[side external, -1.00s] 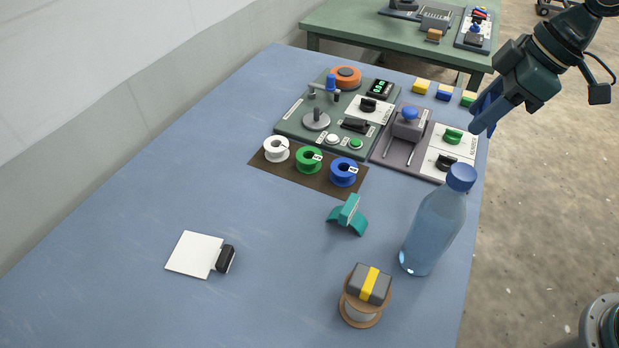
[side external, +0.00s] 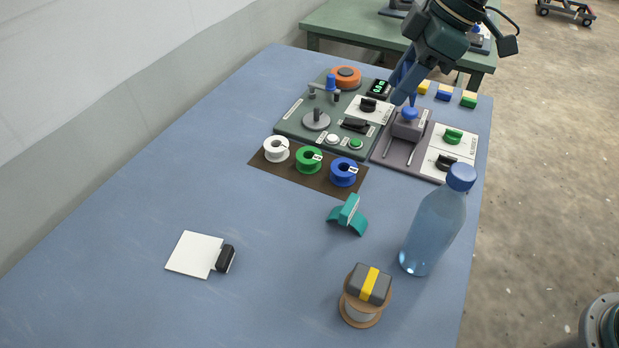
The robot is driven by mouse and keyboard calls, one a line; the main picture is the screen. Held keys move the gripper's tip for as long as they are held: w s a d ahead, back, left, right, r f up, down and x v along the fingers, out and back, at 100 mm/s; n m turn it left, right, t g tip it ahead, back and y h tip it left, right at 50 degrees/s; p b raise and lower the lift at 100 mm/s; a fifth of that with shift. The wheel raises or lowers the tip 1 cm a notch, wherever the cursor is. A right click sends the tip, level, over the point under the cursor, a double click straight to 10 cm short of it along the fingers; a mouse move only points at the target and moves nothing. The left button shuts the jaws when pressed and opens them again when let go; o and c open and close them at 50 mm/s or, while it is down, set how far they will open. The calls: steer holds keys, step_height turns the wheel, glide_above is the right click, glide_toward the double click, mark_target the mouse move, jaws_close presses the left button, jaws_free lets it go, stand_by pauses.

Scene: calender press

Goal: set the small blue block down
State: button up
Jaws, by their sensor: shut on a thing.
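My gripper (side external: 404,99) is at the back of the blue table, above the panel with the blue-knobbed slider (side external: 408,127). Its blue fingers point down and left, with their tips close above the knob in the picture. The jaws are shut on a small blue block, mostly hidden by the fingers; its outline is hard to tell from them. I cannot tell how high it is.
A control panel (side external: 290,122) stands left of the slider panel. White, green and blue spools (side external: 343,172) sit on a brown strip. A bottle (side external: 434,232), teal piece (side external: 348,216) and grey box on a spool (side external: 369,285) stand nearer. The left of the blue table (side external: 150,180) is clear.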

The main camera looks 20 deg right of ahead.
steer(key=w+a+n, duration=0.2)
steer(key=w+a, duration=0.1)
steer(key=a, duration=0.6)
steer(key=n+g, duration=0.2)
steer(key=n, duration=0.1)
glide_above(267, 207)
steer(key=d, duration=0.1)
steer(key=shift+d+f, duration=0.15)
steer(key=shift+f, duration=0.95)
steer(key=shift+f, duration=0.1)
step_height(267, 207, down, 16)
steer(key=shift+r, duration=0.25)
steer(key=shift+f, duration=0.1)
steer(key=shift+f, duration=2.05)
steer(key=shift+f, duration=0.1)
